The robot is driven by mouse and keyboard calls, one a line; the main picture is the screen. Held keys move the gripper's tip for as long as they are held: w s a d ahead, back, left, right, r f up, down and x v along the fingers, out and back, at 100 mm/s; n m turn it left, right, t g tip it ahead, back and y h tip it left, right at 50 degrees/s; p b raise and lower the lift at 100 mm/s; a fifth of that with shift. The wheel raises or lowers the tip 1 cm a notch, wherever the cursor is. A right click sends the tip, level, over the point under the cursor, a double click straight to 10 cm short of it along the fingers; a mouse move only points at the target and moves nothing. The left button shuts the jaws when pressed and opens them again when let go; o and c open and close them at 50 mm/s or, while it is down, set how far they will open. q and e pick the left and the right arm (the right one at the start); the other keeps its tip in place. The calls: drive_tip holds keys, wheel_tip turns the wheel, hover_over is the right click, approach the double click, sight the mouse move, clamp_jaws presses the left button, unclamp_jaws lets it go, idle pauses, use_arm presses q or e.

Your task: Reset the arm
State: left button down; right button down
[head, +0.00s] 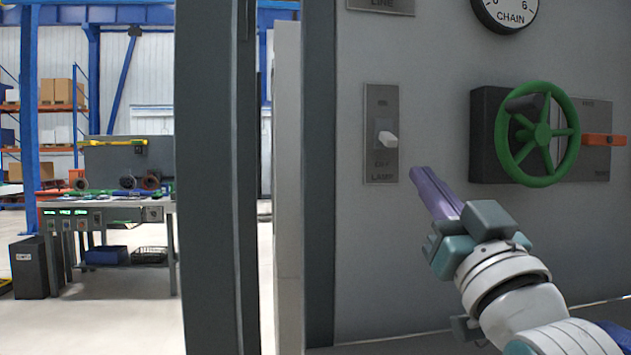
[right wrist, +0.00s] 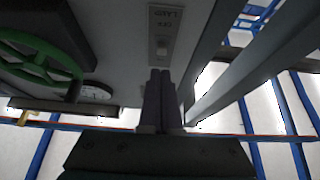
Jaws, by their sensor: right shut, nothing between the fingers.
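My right gripper (head: 415,173) is shut and empty. Its purple fingers point up and to the left, in front of the grey panel (head: 440,120), with the tips just below and right of the lamp switch. In the right wrist view the two closed fingers (right wrist: 158,75) point toward the lamp switch plate (right wrist: 163,35). The lamp switch (head: 387,139) has a white lever on a grey plate. I cannot tell whether the fingertips touch the panel. My left gripper is in neither view.
A green handwheel (head: 538,134) sticks out of the panel right of my gripper. An orange lever (head: 604,140) is beyond it, and a chain dial (head: 506,10) is above. A dark upright post (head: 215,180) stands left of the panel. A workbench (head: 105,205) is farther back.

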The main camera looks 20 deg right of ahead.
drive_tip(key=shift+w, duration=0.1)
drive_tip(key=s+a+f+n+g+y+p, duration=0.1)
drive_tip(key=s+a+n+g+y+p, duration=0.15)
drive_tip(key=s+g+p, duration=0.55)
drive_tip(key=s+a+f+n+g+y+p, duration=0.1)
drive_tip(key=s+a+g+p, duration=0.35)
drive_tip(key=s+p, duration=0.45)
drive_tip(key=s+a+f+n+g+y+p, duration=0.1)
drive_tip(key=s+a+f+g+y+p, duration=0.15)
drive_tip(key=s+g+p, duration=0.5)
wheel_tip(320, 180, up, 36)
drive_tip(key=s+p, duration=0.1)
drive_tip(key=p, duration=3.3)
drive_tip(key=shift+s+a+r, duration=0.15)
drive_tip(key=shift+s+a, duration=0.1)
drive_tip(key=shift+a, duration=0.05)
